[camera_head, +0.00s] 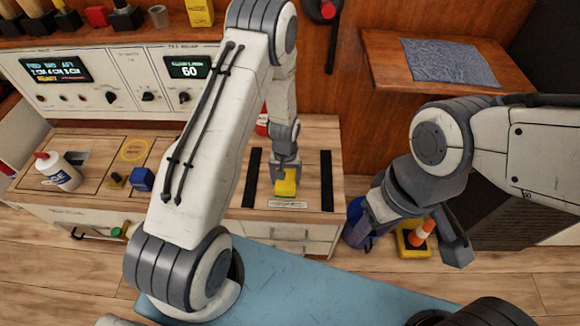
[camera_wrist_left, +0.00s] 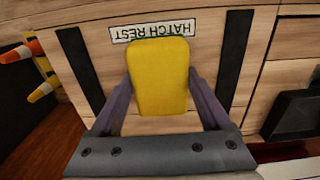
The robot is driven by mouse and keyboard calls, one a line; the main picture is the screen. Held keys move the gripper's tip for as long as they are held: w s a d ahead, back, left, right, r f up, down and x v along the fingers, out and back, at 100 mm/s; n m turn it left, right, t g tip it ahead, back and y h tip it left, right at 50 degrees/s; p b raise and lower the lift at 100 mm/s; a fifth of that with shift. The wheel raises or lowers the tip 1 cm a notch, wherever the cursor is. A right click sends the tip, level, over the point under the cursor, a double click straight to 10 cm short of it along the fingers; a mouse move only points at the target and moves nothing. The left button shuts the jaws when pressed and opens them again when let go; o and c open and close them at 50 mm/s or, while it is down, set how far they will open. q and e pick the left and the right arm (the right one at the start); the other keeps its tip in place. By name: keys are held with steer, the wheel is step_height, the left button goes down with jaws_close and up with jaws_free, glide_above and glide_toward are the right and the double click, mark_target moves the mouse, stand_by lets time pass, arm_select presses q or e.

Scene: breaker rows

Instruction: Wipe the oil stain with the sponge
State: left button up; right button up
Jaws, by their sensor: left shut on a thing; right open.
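A yellow sponge (camera_head: 286,187) is between the fingers of my left gripper (camera_head: 286,178), which is shut on it over the wooden counter by the "HATCH REST" label. In the left wrist view the sponge (camera_wrist_left: 158,78) fills the space between both fingers (camera_wrist_left: 163,95), its far end close to the label. I cannot tell whether it touches the counter. My right gripper (camera_head: 410,236) is open and empty at the right, in front of the counter, its fingers spread apart. I cannot make out an oil stain in either view.
Two black strips (camera_head: 326,180) flank the sponge's spot. A white bottle (camera_head: 58,171) and a blue block (camera_head: 142,179) stand at the counter's left. An orange-and-white cone (camera_head: 421,233) stands near my right gripper. A grey cloth (camera_head: 450,61) lies on the right shelf (camera_head: 385,65).

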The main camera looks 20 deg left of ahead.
arm_select(q)
steer(key=shift+r+p, duration=1.5)
steer(key=shift+r, duration=0.65)
